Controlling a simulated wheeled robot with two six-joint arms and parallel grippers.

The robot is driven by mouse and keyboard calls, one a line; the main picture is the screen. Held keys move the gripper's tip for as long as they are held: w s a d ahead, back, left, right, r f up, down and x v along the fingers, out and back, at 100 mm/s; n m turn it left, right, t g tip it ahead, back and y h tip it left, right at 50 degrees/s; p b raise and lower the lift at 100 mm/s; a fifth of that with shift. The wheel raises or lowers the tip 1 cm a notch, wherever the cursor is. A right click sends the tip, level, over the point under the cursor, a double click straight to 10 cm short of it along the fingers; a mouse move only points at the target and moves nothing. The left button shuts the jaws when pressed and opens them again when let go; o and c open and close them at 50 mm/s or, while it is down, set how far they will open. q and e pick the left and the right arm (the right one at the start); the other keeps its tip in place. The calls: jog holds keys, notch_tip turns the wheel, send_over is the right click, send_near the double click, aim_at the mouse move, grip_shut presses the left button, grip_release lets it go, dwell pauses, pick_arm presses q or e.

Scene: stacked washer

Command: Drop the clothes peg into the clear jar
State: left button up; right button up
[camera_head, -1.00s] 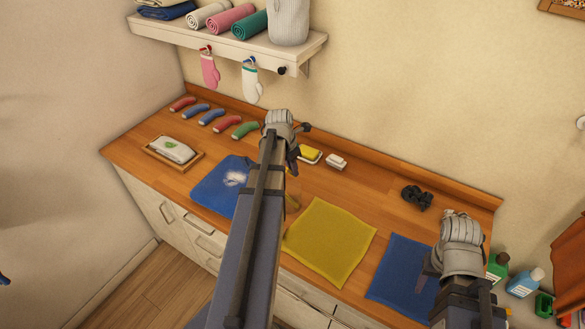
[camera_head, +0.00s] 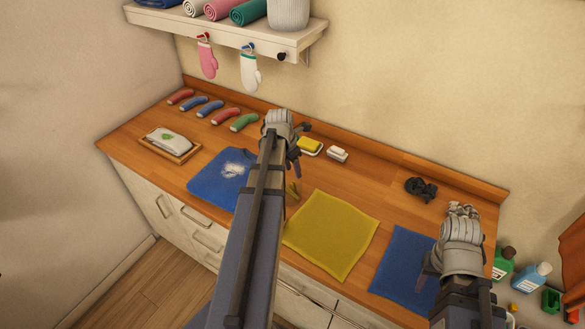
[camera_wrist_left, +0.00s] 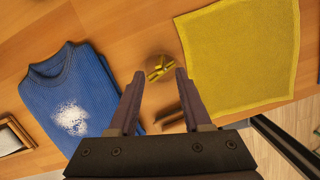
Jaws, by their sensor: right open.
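My left gripper (camera_head: 294,166) is over the middle of the counter; in the left wrist view (camera_wrist_left: 160,76) its two fingers stand apart with nothing clearly clamped between them. Past the fingertips is a small yellow peg-like thing (camera_wrist_left: 159,69) inside a faint round clear outline, which looks like the jar (camera_wrist_left: 158,57). The yellow thing also shows in the head view (camera_head: 293,191), partly beside my left arm. A short brown piece (camera_wrist_left: 170,118) lies between the fingers in the wrist view; I cannot tell what it is. My right gripper (camera_head: 428,272) is open over the blue cloth.
A blue sweater (camera_head: 213,178) with a white patch lies left of the left arm. A yellow cloth (camera_head: 330,236) and a blue cloth (camera_head: 400,268) lie to the right. A sponge (camera_head: 310,146), a white block (camera_head: 337,154) and a dark bundle (camera_head: 420,188) sit toward the back.

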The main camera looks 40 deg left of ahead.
pick_arm(q)
jog(key=shift+r, duration=0.1)
jog(key=p+v, duration=0.7)
jog(key=shift+r+p, duration=0.3)
jog(key=shift+s, duration=0.1)
dwell(0.7)
